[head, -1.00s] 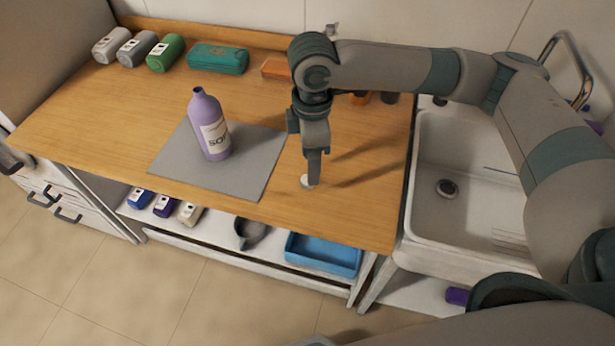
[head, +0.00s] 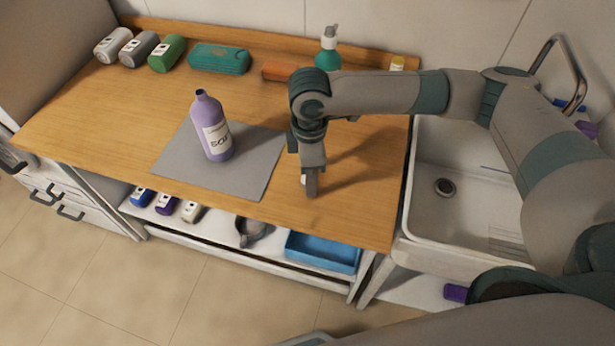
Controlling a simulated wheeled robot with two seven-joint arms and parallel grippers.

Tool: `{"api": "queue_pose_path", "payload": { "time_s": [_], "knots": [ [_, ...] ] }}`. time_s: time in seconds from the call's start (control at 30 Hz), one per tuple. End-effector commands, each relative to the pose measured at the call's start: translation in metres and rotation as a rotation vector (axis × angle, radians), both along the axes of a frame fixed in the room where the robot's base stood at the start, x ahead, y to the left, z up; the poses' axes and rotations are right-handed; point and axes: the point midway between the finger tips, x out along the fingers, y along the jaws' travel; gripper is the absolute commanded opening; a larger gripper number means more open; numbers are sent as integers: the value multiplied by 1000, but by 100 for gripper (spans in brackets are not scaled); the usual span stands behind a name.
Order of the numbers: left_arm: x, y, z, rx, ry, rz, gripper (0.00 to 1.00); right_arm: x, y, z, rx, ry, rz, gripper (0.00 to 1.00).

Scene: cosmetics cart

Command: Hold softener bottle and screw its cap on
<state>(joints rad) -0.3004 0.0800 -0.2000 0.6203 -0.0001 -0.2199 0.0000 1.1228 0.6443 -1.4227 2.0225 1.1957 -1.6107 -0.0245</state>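A purple softener bottle (head: 213,127) stands upright on a grey mat (head: 258,163) on the wooden counter. Its neck is uncapped and its label faces me. A small white cap (head: 303,180) is at my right gripper (head: 311,190), near the counter's front edge to the right of the mat. The fingers hide part of the cap. I see them nearly edge-on, so I cannot tell whether they are open or shut on it. My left gripper is not in view.
Several bottles lie at the back left beside a green case (head: 219,58). An orange block (head: 277,73) and a green pump bottle (head: 328,50) are at the back. A sink (head: 450,170) is at right. A blue tray (head: 323,252) sits on the shelf below.

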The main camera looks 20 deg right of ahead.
Motion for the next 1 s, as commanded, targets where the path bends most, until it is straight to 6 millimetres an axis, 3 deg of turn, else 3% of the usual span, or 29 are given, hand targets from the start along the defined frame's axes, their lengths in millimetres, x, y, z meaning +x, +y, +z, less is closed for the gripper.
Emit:
{"api": "queue_pose_path", "payload": {
  "time_s": [0.47,0.63,1.0],
  "knots": [
    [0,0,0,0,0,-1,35,0,0,-1,0,0,1,45],
    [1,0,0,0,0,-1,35,0,0,-1,0,0,1,4],
    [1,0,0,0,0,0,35,0,0,0,0,0,1,3]
  ]
}}
